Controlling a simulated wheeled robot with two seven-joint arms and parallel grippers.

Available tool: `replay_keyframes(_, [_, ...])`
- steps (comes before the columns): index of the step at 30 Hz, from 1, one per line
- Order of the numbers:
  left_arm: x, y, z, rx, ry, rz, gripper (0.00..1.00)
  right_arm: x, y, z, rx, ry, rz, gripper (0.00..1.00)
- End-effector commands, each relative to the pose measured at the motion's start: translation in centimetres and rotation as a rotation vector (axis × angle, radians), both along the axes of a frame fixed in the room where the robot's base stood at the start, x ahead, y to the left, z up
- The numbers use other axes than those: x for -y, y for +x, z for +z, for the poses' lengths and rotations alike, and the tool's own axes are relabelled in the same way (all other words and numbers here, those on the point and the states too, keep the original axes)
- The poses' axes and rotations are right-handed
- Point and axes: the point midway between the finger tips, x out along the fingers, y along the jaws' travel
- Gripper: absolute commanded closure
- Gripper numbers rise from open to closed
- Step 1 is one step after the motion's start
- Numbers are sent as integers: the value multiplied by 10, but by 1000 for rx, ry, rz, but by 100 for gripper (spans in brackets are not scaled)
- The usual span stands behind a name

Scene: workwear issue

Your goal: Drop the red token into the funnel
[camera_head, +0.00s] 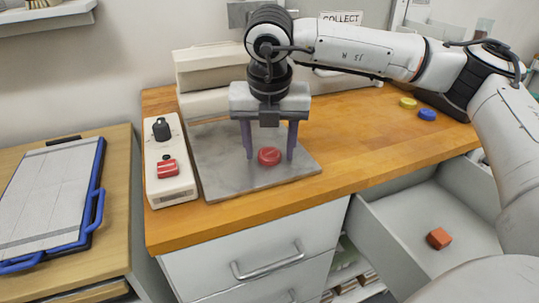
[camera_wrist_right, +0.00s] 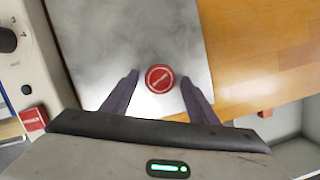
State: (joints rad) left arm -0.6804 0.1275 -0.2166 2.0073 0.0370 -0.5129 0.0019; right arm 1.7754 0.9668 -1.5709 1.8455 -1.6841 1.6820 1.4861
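The red token (camera_head: 269,157) is a round disc lying flat on a grey metal plate (camera_head: 215,170) on the wooden bench. It also shows in the wrist view (camera_wrist_right: 159,79), with a pale ring and bar on its top. My right gripper (camera_head: 270,154) points down over the plate. Its two fingers are open, one on each side of the token, with a gap on both sides. I cannot tell exactly how high the fingertips are above the plate. I see no funnel in either view. My left gripper is out of view.
A white control box (camera_head: 168,150) with a black knob and red switch stands left of the plate. Pale stacked boxes (camera_head: 205,68) stand behind. Yellow (camera_head: 408,102) and blue (camera_head: 427,114) tokens lie at the right.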

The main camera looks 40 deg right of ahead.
Motion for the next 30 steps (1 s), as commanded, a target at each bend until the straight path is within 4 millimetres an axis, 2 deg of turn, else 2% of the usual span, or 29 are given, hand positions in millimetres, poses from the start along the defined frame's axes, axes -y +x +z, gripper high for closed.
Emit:
replay_keyframes(1, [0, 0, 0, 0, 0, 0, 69, 0, 0, 0, 0, 0, 0, 56])
replay_keyframes(6, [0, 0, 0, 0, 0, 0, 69, 0, 0, 0, 0, 0, 0, 84])
replay_keyframes(10, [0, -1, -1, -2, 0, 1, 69, 0, 0, 1, 0, 0, 0, 84])
replay_keyframes(11, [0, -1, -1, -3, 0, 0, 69, 0, 0, 1, 0, 0, 0, 88])
replay_keyframes(18, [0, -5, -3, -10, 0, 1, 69, -1, 1, 7, 2, 1, 1, 88])
replay_keyframes(20, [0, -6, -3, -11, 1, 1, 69, -1, 1, 15, 4, 0, 0, 88])
replay_keyframes(30, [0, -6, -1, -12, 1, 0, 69, -1, 0, 81, 2, 1, 1, 88])
